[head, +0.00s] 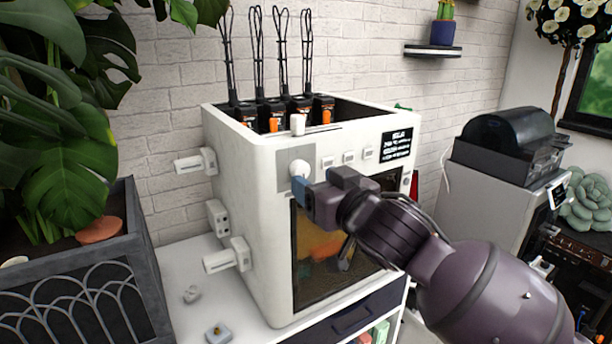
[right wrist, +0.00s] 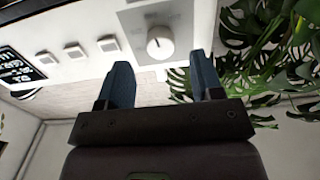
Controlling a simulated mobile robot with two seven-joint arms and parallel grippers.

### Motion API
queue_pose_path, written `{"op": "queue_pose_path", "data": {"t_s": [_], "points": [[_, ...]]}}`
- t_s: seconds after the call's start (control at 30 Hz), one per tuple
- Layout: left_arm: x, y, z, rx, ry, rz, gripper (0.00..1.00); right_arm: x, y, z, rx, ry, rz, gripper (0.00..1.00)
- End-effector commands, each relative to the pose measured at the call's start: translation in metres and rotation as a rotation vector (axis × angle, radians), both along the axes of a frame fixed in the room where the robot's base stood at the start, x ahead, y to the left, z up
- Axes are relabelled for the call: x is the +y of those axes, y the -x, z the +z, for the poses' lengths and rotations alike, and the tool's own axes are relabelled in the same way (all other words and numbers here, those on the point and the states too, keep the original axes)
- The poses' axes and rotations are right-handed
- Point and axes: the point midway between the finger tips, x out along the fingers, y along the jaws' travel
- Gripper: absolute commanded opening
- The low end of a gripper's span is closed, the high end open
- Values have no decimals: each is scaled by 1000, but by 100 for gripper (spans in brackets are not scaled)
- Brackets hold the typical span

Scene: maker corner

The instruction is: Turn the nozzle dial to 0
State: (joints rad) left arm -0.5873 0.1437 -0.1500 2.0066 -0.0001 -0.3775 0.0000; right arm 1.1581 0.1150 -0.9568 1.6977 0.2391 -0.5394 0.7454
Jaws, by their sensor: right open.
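The nozzle dial (head: 299,169) is a round white knob on a grey square plate at the upper left of the white machine's (head: 255,220) front. In the right wrist view the dial (right wrist: 160,45) shows a pointer line and faint marks on its plate, too small to read. My right gripper (head: 302,190) is just below the dial in the head view. In the right wrist view its blue fingers (right wrist: 163,85) are apart, with the dial beyond and between them. They do not visibly touch it. My left gripper is not in view.
Several square buttons (head: 348,157) and a dark label (head: 397,146) are right of the dial. White brackets (head: 226,257) stick out of the machine's left side. A planter (head: 75,290) stands at left, a black-lidded device (head: 508,135) at right.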

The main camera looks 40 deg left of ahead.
Motion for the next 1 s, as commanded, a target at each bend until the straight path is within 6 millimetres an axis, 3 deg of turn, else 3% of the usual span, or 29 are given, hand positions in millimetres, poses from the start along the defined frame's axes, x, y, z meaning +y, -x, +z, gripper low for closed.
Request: {"op": "queue_pose_path", "data": {"t_s": [0.3,0.73,1.0], "points": [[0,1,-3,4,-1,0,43,32,-13,0,-1,0,0,60],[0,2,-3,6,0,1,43,37,-15,0,0,0,0,60],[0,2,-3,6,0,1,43,37,-15,0,0,0,0,19]]}}
